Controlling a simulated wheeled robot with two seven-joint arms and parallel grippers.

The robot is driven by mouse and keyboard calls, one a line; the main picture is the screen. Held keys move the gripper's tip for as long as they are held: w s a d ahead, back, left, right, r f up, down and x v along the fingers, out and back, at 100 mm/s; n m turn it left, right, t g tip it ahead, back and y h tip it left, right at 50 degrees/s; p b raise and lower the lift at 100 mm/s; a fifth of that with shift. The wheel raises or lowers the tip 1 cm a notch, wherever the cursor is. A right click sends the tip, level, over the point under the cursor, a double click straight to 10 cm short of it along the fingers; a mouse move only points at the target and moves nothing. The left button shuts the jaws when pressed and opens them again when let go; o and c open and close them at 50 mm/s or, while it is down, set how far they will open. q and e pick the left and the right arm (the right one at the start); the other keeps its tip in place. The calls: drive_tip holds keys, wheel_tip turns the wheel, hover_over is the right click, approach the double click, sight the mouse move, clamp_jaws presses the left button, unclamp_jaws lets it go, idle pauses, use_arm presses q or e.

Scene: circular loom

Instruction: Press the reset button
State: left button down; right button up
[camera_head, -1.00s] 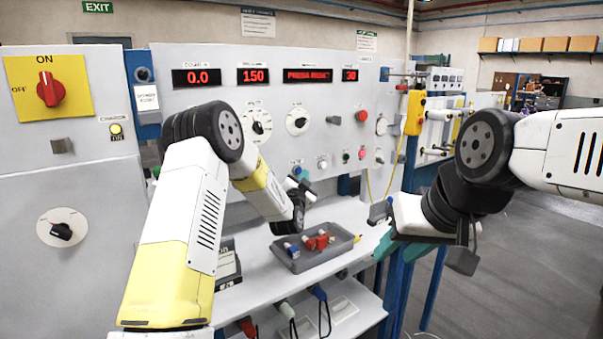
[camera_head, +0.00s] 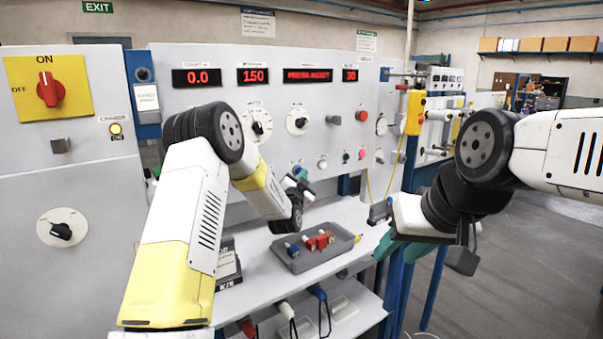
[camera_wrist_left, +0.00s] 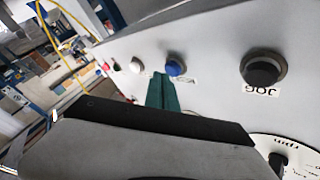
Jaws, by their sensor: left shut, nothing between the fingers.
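A row of buttons runs along the sloping panel in the left wrist view: a blue button (camera_wrist_left: 175,65), a white button (camera_wrist_left: 135,65), a red one (camera_wrist_left: 105,67) and a black button marked JOG (camera_wrist_left: 263,68). The blue button's label is too blurred to read, so I cannot confirm it as the reset button. My left gripper (camera_wrist_left: 162,88) is shut and empty, its green fingertips just beside and below the blue button; contact cannot be told. In the head view my left gripper (camera_head: 301,175) is at the panel, left of the white button (camera_head: 322,163). My right gripper (camera_head: 385,244) is partly hidden.
A grey tray (camera_head: 332,253) with red and blue parts lies on the shelf below the left wrist. Red displays (camera_head: 307,75) and dials (camera_head: 298,120) are above the buttons. A yellow pendant box (camera_head: 415,112) hangs at the panel's right. Open floor lies far right.

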use_arm(q)
drive_tip(key=shift+w+a, duration=0.3)
drive_tip(key=shift+w, duration=0.1)
idle(0.8)
drive_tip(key=shift+s, duration=0.1)
drive_tip(key=shift+s+d, duration=0.5)
drive_tip(key=shift+s, duration=0.15)
drive_tip(key=s+d, duration=0.1)
drive_tip(key=s, duration=0.1)
drive_tip(key=s+d, duration=0.2)
idle(0.6)
idle(1.2)
